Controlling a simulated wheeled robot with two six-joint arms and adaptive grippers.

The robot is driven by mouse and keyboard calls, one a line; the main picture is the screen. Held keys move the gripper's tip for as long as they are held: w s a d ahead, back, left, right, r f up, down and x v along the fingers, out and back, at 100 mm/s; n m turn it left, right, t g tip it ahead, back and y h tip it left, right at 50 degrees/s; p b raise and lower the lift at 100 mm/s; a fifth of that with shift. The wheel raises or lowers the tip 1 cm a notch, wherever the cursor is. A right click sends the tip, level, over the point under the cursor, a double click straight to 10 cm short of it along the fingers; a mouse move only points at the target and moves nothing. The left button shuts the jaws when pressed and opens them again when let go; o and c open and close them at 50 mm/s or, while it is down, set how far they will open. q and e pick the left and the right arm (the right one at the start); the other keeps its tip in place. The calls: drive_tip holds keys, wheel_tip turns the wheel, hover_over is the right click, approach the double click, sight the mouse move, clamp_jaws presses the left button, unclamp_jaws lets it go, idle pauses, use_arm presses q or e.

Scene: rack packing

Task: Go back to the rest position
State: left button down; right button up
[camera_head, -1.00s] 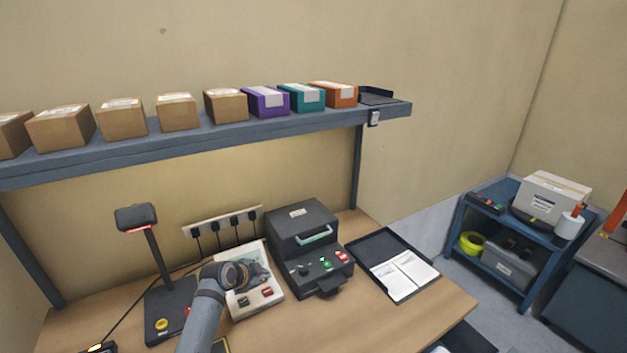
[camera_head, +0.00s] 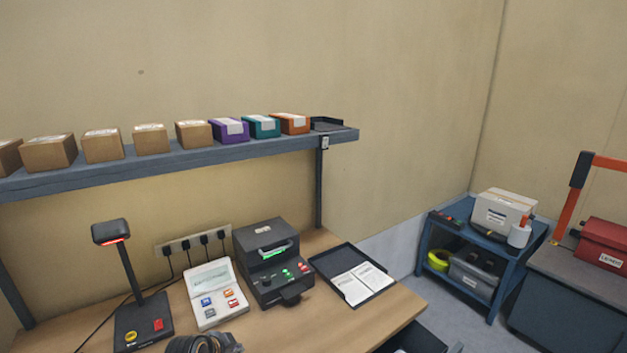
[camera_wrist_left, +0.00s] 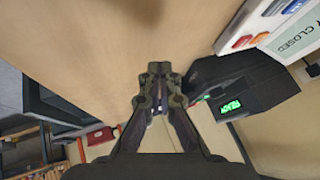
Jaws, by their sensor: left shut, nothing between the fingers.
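My left gripper (camera_wrist_left: 158,100) shows in the left wrist view with its fingers together and nothing between them. In the head view only the top of my left arm's wrist (camera_head: 205,343) shows at the bottom edge, in front of the white device with coloured buttons (camera_head: 215,293). The fingers are hidden there. The wrist view shows bare desk beside the gripper, and the dark machine with a green display (camera_wrist_left: 240,85) to its right. My right gripper is not in view.
A wooden desk (camera_head: 330,330) holds a scanner stand (camera_head: 128,275), the dark machine (camera_head: 270,262) and a black tray with papers (camera_head: 322,262). A shelf (camera_head: 170,160) with several boxes hangs above. A blue cart (camera_head: 470,240) and a red case (camera_head: 604,243) stand at the right.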

use_arm(q)
drive_tip(key=s+n, duration=0.1)
drive_tip(key=s, duration=0.4)
drive_tip(key=s+a+f+n+g+y, duration=0.1)
drive_tip(key=s+n, duration=0.1)
drive_tip(key=s, duration=0.3)
drive_tip(key=s+n, duration=0.1)
drive_tip(key=s, duration=0.3)
drive_tip(key=shift+s+a+f+n+g+y, duration=0.2)
drive_tip(key=shift+s+f+n+g+y, duration=0.1)
drive_tip(key=shift+s+g+y, duration=0.1)
drive_tip(key=s+a+r+n+g+y, duration=0.25)
drive_tip(key=s+n, duration=0.25)
drive_tip(key=s, duration=0.8)
wheel_tip(320, 180, down, 26)
drive_tip(key=s+a+b, duration=0.2)
drive_tip(key=s+a+f+g+h+b, duration=0.1)
drive_tip(key=s+f+b, duration=0.1)
drive_tip(key=s+f, duration=1.7)
drive_tip(key=shift+a+f+n+g, duration=0.15)
drive_tip(key=shift+f+n+g, duration=0.2)
drive_tip(key=shift+f, duration=0.3)
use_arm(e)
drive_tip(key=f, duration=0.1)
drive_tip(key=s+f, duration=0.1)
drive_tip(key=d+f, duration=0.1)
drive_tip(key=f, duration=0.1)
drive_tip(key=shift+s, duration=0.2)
